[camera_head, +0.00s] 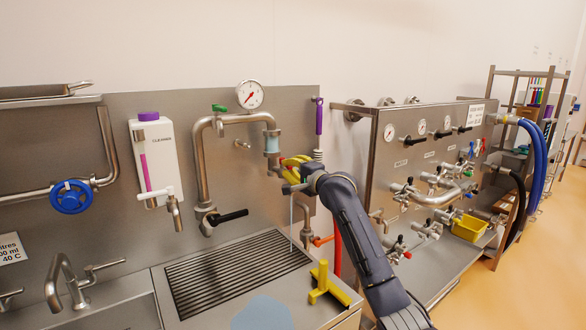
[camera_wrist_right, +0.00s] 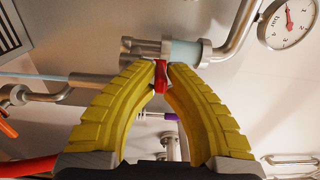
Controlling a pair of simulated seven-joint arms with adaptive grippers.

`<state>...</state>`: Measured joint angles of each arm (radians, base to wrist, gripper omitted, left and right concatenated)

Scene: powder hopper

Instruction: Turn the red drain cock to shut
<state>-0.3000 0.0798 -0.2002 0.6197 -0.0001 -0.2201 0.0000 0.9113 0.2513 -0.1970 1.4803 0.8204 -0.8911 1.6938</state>
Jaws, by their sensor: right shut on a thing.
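The red drain cock handle (camera_wrist_right: 161,76) shows in the right wrist view between the yellow fingertips, below the pale blue sight glass (camera_wrist_right: 186,52). My right gripper (camera_wrist_right: 161,70) is shut on this handle. A thin pale stream (camera_head: 291,220) hangs down below the gripper toward the drain grate (camera_head: 240,272). My left gripper is not in view.
A pressure gauge (camera_head: 249,94) and a green valve handle (camera_head: 219,107) sit above. A black lever (camera_head: 229,217) is left of the gripper, and an orange lever (camera_head: 322,241) is below it. A yellow T-shaped tool (camera_head: 325,284) stands on the counter.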

